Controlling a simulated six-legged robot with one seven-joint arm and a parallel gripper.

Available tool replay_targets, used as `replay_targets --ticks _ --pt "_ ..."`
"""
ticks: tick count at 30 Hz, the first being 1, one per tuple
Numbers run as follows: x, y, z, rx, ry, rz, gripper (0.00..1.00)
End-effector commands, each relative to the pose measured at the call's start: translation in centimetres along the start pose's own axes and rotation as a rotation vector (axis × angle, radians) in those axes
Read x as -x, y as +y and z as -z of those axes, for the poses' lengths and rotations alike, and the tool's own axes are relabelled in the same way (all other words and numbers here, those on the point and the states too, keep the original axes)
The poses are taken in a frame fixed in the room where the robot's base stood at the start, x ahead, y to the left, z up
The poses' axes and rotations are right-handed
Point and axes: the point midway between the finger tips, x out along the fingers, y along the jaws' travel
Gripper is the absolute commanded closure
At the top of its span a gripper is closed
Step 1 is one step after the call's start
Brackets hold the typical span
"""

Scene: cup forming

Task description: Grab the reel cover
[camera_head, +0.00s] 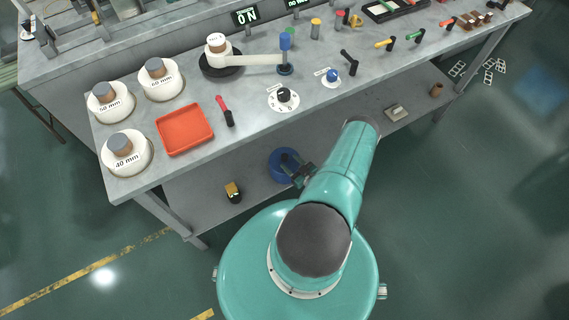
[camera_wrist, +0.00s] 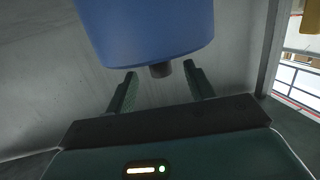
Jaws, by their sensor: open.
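A blue round piece (camera_head: 280,163), apparently the reel cover, is on the lower shelf of the workbench, partly hidden by my gripper and arm in the head view. In the wrist view a large blue cylindrical body (camera_wrist: 150,35) fills the upper middle, with a short dark knob (camera_wrist: 161,69) at its lower edge. My gripper (camera_wrist: 161,88) is open, its two green-grey fingers apart and pointing toward the blue body. The knob appears between the fingertips in the picture; no contact is visible, and the exact distance is unclear. My gripper (camera_head: 301,176) also shows beside the blue piece in the head view.
The bench top (camera_head: 250,95) above the shelf holds a red tray (camera_head: 185,130), several white round moulds, a white-handled tool and small levers. A small black and yellow item (camera_head: 233,191) is left of the blue piece. A bench leg (camera_wrist: 272,45) stands at right in the wrist view.

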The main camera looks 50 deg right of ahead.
Motion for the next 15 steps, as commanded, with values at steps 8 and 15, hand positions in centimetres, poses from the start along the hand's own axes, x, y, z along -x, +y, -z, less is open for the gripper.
replay_targets --ticks 8,15 --pt "-4.2 0.0 -0.2 0.001 0.002 0.0 0.47" --pt "-4.9 0.0 -0.2 0.001 0.001 -0.001 0.47"
